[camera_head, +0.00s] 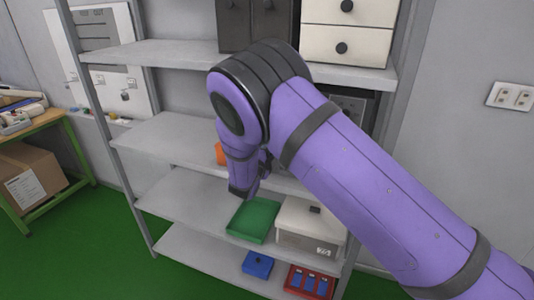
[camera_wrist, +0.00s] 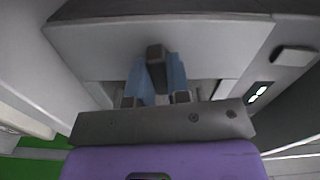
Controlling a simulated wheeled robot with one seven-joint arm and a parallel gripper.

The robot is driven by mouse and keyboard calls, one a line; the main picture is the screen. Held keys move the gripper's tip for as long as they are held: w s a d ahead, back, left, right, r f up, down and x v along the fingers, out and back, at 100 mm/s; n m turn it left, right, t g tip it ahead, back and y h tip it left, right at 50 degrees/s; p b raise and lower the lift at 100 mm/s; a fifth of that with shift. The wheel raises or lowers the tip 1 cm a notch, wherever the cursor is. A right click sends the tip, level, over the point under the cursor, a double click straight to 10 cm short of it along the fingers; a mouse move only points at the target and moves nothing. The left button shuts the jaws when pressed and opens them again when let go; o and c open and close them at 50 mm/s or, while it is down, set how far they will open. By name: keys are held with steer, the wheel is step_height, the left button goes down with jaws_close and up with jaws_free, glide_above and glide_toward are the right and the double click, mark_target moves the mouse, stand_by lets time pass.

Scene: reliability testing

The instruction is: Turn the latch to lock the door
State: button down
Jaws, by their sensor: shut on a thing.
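In the wrist view, a dark latch (camera_wrist: 155,52) stands out from a pale grey door panel (camera_wrist: 90,48). My gripper (camera_wrist: 157,70) has its two blue-grey fingers on either side of the latch and is shut on it. The latch looks roughly upright in this view; its exact turn is hard to tell. In the head view, my purple arm covers the gripper, the latch and most of the grey device (camera_head: 350,104) on the shelf behind it.
Grey shelves (camera_head: 165,137) surround my arm. Drawers (camera_head: 345,44) stand above. A green box (camera_head: 251,221), a whitish case (camera_head: 310,221), a blue box (camera_head: 257,265) and a red tray (camera_head: 291,279) sit lower. A small lit display (camera_wrist: 259,93) is right of the latch.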

steer(key=shift+m, duration=0.8)
steer(key=c, duration=1.1)
jaws_free()
steer(key=shift+s, duration=0.1)
steer(key=v, duration=1)
steer(key=shift+s+a, duration=0.2)
steer(key=shift+s, duration=0.1)
